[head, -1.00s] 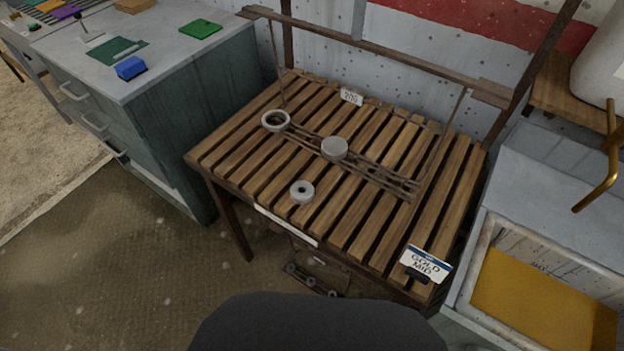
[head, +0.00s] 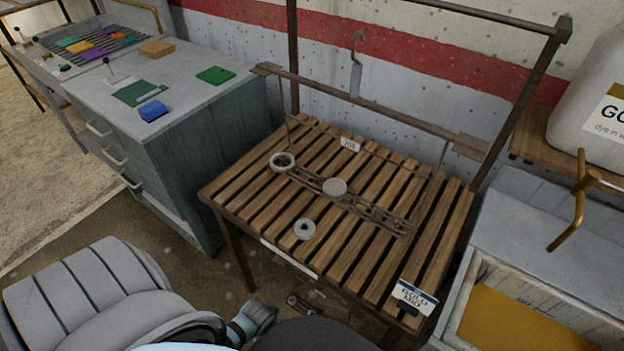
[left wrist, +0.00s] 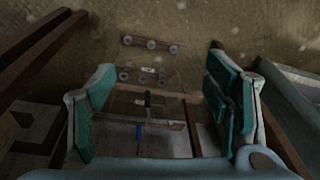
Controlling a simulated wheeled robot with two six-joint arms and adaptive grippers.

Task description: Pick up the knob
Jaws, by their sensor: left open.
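Three small round grey pieces are at the slatted wooden rack (head: 225,190). A solid, flat-topped grey piece (head: 335,188), which looks most like a knob, sits mid-rack by the thin metal rails (head: 375,215). A ring (head: 282,161) is at the rails' left end. A thick ring with a small hole (head: 304,229) lies on the slats near the front edge. My left gripper (left wrist: 160,82) is open, its teal-padded fingers wide apart above the floor, with no rack piece between them. My right gripper is not in view.
A grey-green cabinet (head: 200,100) with a blue block (head: 153,111) stands left of the rack. A grey unit with a yellow panel (head: 525,315) and a brass tap (head: 573,205) are at the right. A sign (head: 413,296) stands at the rack's front right corner.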

